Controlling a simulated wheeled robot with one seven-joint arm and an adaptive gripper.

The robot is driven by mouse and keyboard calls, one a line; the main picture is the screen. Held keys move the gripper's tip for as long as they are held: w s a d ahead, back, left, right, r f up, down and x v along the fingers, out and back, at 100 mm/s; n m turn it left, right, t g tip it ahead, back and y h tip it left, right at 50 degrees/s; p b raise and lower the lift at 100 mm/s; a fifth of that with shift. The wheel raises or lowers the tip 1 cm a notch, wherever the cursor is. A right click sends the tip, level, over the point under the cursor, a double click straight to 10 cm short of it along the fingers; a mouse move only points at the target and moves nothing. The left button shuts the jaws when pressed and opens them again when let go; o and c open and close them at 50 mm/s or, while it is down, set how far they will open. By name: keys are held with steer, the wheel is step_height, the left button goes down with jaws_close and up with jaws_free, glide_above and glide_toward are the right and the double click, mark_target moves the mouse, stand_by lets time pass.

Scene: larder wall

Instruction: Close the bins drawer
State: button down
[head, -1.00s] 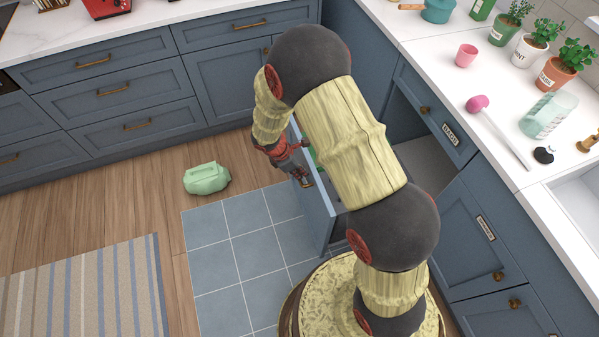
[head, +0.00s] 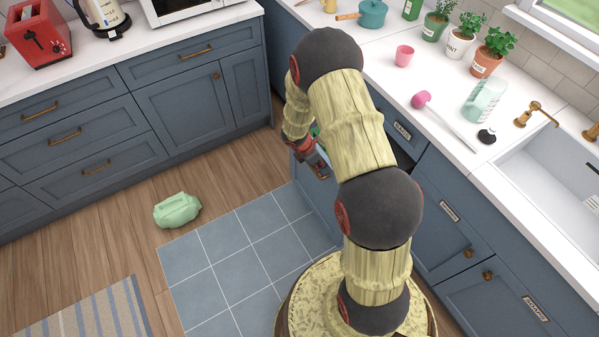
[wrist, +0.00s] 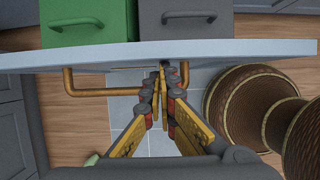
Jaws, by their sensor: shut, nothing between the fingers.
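The bins drawer stands open. Its blue-grey front panel (head: 314,207) shows left of my arm in the head view, and its top edge (wrist: 225,50) crosses the wrist view. Behind the panel are a green bin (wrist: 85,22) and a dark grey bin (wrist: 190,22). The drawer's brass bar handle (wrist: 90,91) is on the panel's outer face. In the head view my gripper (head: 320,168) is beside the panel, and my arm hides much of the drawer.
A pale green bag-like object (head: 177,210) lies on the wooden floor left of the blue tiles (head: 225,260). A striped rug (head: 90,312) lies at the lower left. Cabinets (head: 195,105) line the back and right.

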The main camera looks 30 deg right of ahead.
steer(key=d+p, duration=0.6)
steer(key=d, duration=1.7)
steer(key=shift+d+p, duration=0.25)
steer(key=shift+p, duration=0.15)
steer(key=shift+a, duration=0.1)
